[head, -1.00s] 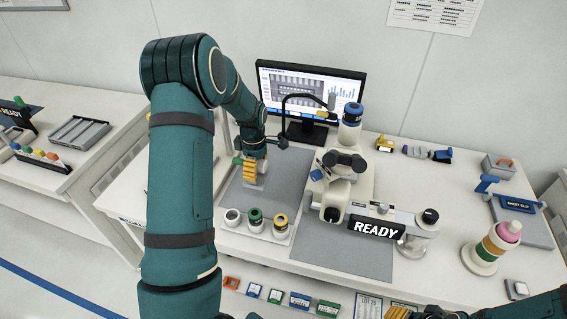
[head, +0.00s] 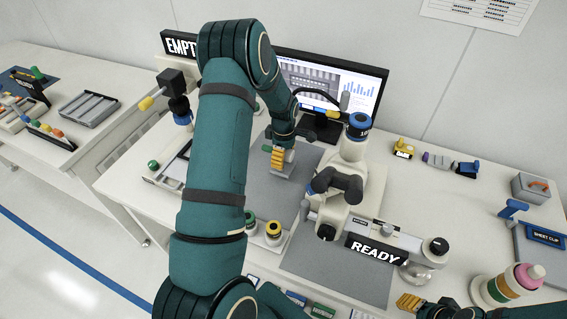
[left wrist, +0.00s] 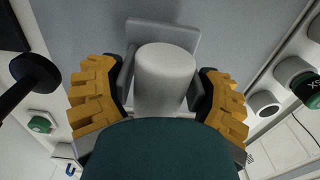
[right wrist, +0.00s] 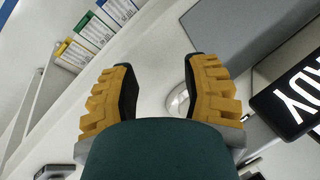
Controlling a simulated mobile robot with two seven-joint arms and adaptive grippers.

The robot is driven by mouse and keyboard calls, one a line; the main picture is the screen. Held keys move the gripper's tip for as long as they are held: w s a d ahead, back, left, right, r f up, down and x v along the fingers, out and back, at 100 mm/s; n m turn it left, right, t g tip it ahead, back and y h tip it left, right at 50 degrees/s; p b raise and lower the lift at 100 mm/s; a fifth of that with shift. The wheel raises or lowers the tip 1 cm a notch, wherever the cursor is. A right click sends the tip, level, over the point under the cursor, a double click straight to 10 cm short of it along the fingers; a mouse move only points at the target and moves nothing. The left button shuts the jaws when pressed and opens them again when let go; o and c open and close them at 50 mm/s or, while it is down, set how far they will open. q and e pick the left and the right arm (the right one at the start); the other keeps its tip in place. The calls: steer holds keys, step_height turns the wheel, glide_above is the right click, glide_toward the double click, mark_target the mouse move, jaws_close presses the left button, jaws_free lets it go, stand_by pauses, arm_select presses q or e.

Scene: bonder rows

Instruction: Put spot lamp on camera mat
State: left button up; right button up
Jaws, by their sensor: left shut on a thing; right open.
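My left gripper (head: 279,158) is shut on a pale grey cylinder with a flat grey plate, which I take to be the spot lamp (left wrist: 165,75). In the left wrist view the cylinder stands between the yellow fingers. The lamp is over a grey mat (head: 262,192), probably the camera mat, though I see no label on it. I cannot tell whether the lamp touches the mat. My right gripper (right wrist: 158,75) is open and empty, near the bench's front edge. My left arm hides part of the bench in the head view.
A microscope (head: 342,183) stands right of the mat, behind a READY sign (head: 374,251). Capped pots (head: 273,231) stand in front of the mat. A monitor (head: 340,80) is behind. A black device with a yellow tip (head: 172,85) stands at the left.

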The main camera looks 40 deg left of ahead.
arm_select(q)
steer(key=shift+f, duration=1.85)
steer(key=shift+f, duration=0.2)
steer(key=o, duration=1.2)
steer(key=shift+o, duration=0.2)
steer(key=shift+r, duration=0.15)
step_height(320, 180, up, 12)
steer(key=shift+r, duration=0.1)
